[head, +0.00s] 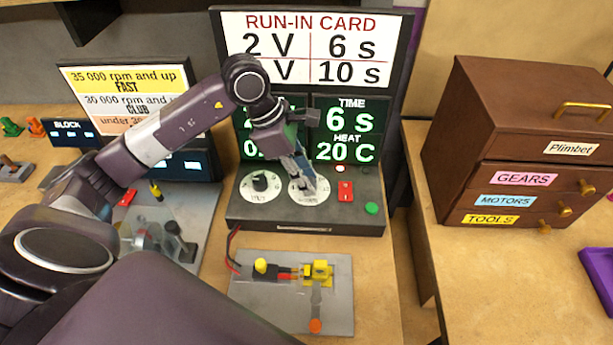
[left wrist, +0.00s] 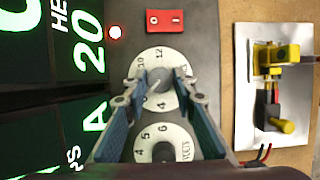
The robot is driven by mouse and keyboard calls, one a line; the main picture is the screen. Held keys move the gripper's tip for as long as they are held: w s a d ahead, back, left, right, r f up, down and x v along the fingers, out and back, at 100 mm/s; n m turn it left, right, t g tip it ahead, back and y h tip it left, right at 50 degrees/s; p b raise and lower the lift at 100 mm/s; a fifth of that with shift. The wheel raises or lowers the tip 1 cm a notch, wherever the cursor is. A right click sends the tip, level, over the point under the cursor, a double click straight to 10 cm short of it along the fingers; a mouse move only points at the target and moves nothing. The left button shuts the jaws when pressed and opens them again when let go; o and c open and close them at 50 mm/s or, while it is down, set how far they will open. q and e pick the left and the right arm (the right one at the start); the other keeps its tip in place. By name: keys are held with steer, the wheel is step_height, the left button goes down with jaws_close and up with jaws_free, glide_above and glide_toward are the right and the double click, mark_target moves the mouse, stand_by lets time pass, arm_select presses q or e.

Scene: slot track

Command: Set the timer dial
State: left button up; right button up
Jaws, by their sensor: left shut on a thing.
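The timer dial (left wrist: 159,58) is a white disc with numbers around a dark knob, on the right of the control box's sloping top (head: 260,217). My left gripper (head: 308,184) reaches down over it from above and is shut on its knob. In the left wrist view the fingers (left wrist: 160,98) stand on either side of the knob. The volts dial (head: 260,186) is beside it, to the left in the head view. The green display (head: 345,130) reads TIME 6 s and HEAT 20 C; its left part is partly hidden by my arm. My right gripper is not in view.
The run-in card (head: 320,24) above shows 2 V, 6 s and 10 s, partly covered by my arm. A red switch (head: 345,191) and green button (head: 371,208) are right of the dial. A grey plate (head: 340,320) with a small motor lies in front. A brown drawer cabinet (head: 480,110) stands right.

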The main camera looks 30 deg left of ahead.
arm_select(q)
steer(key=o, duration=1.1)
steer(key=shift+o, duration=0.2)
steer(key=shift+r, duration=0.15)
steer(key=v, duration=1.1)
steer(key=shift+a+r, duration=0.25)
steer(key=shift+r, duration=0.1)
steer(key=shift+f, duration=0.1)
